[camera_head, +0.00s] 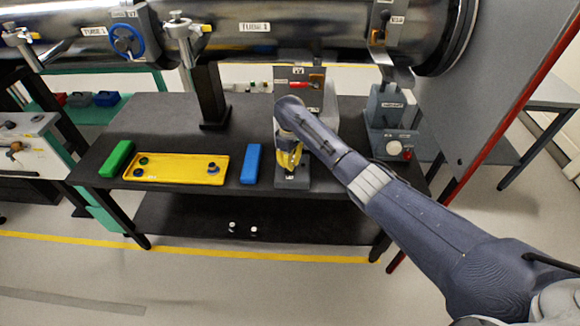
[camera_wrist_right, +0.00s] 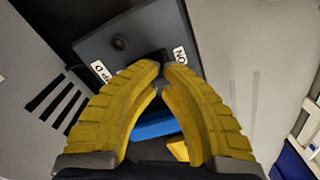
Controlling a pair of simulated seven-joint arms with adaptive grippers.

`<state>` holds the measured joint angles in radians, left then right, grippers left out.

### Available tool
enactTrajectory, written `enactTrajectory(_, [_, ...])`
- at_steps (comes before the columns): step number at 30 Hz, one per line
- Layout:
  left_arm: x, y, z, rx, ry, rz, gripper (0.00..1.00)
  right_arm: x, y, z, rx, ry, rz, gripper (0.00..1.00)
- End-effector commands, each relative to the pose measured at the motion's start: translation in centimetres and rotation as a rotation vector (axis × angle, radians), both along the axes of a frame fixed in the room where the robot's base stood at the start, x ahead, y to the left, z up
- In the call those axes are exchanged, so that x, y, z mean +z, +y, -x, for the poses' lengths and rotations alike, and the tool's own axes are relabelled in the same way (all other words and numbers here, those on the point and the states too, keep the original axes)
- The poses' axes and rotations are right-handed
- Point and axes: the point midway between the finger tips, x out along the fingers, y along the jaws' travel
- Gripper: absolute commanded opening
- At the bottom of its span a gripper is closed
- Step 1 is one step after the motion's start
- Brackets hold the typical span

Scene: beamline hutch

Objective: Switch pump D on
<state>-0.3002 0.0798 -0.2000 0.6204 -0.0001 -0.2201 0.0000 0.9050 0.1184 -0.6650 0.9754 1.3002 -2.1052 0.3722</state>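The dark grey pump D box (camera_wrist_right: 145,28) fills the top of the right wrist view. It has a partly hidden label ending in "P D" (camera_wrist_right: 100,71), an "ON" label (camera_wrist_right: 180,55) and a small round dark knob (camera_wrist_right: 119,43). My right gripper (camera_wrist_right: 162,66) has its yellow fingertips nearly together, just in front of the box between the two labels. A dark part shows behind the tips, and whether they touch it is unclear. In the head view my right gripper (camera_head: 290,166) points down over the box (camera_head: 292,184) at the table's front edge. My left gripper is out of view.
A blue block (camera_head: 251,164), a yellow tray (camera_head: 176,161) with dark knobs and a green block (camera_head: 117,159) lie left of the box on the black table (camera_head: 165,118). A grey unit with a dial (camera_head: 390,135) stands to the right. A steel tube (camera_head: 270,42) runs overhead.

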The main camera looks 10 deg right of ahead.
Motion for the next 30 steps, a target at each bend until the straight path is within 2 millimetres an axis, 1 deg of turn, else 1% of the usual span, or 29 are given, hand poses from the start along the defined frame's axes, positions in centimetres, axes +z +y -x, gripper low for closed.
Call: enactTrajectory(30, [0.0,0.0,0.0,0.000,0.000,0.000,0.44,-1.3,0.0,0.0,0.000,0.000,0.000,0.00])
